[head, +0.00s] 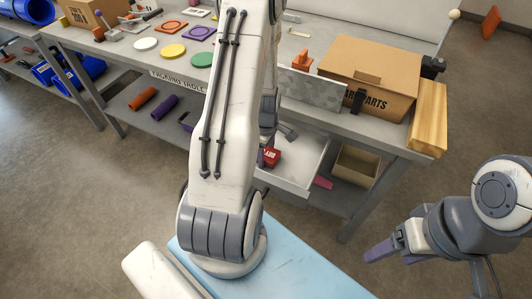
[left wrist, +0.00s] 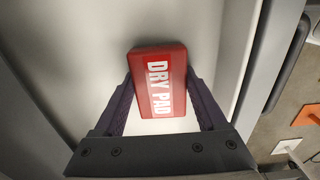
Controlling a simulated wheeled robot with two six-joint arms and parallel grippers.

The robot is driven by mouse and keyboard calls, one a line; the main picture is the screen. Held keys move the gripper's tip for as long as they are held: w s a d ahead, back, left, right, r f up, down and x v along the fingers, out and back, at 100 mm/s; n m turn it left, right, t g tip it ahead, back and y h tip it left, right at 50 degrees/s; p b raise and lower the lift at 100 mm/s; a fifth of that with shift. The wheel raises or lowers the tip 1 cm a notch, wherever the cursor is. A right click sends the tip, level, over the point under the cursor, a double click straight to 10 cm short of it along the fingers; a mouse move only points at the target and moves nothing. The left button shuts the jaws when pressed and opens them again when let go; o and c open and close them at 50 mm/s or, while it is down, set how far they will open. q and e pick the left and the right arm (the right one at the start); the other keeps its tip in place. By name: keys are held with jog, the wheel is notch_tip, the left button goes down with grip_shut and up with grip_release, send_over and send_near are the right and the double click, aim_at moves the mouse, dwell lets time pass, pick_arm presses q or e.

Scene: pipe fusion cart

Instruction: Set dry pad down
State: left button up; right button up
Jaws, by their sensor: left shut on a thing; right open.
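The dry pad (left wrist: 165,85) is a small red block with white lettering. In the left wrist view it sits between the two dark fingers of my left gripper (left wrist: 160,78), which is shut on it. In the head view the red pad (head: 270,157) shows partly behind my left arm, over the white open drawer (head: 298,178) under the table. I cannot tell whether the pad touches the drawer floor. Most of my left gripper is hidden by the arm in the head view. My right gripper (head: 385,250) is open, apart from everything, over the floor at the lower right.
The packing table (head: 290,115) carries a cardboard box (head: 370,75), a grey panel (head: 312,88), a wooden block (head: 428,118) and several coloured discs. A cardboard bin (head: 355,165) stands below, right of the drawer. Open floor lies at the right.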

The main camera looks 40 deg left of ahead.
pick_arm(q)
jog(key=o, duration=1.2)
jog(key=shift+f, duration=0.1)
jog(key=shift+o, duration=0.2)
